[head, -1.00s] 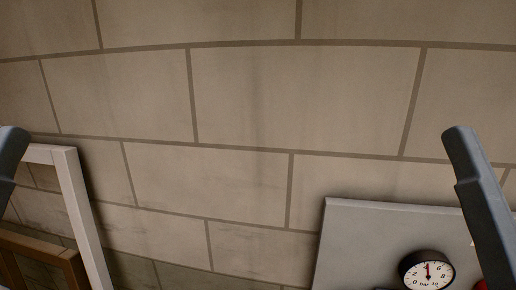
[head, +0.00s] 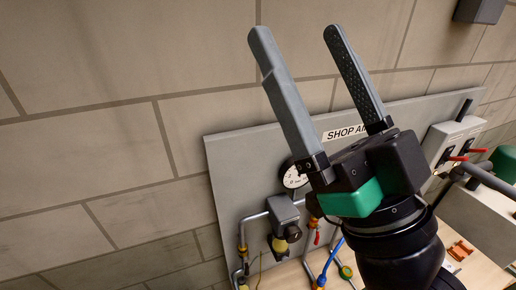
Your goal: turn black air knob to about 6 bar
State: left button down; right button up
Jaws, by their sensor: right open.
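My right gripper (head: 296,34) is open and empty, its two fingers pointing up in front of the grey panel marked "SHOP AIR" and the wall. The round white air gauge (head: 292,180) is on the panel just left of the gripper's body, which partly covers it; its needle cannot be read. Below the gauge are a grey block (head: 283,209) with pipes and a dark fitting (head: 279,244) with a yellowish lower part. I cannot tell which part is the black air knob; it may be hidden behind the gripper. My left gripper is not in view.
The grey panel (head: 232,165) stands against the block wall. A blue hose (head: 332,257) and red-handled fittings hang low. Switch boxes with red levers (head: 461,158) are at the right. An orange part (head: 460,250) lies on the wooden surface. The wall at left is clear.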

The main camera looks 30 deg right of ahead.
dwell(0.4)
jog(key=m+g+h+b, duration=0.2)
jog(key=g+h+b, duration=0.35)
jog(key=g, duration=0.45)
send_near(295, 238)
jog(key=w, duration=0.3)
jog(key=w+d, duration=0.1)
jog(key=w, duration=0.2)
jog(key=w+d, duration=0.1)
jog(key=w, duration=0.2)
jog(key=shift+w+f, duration=0.1)
jog(key=shift+w, duration=0.1)
jog(key=c, duration=1.4)
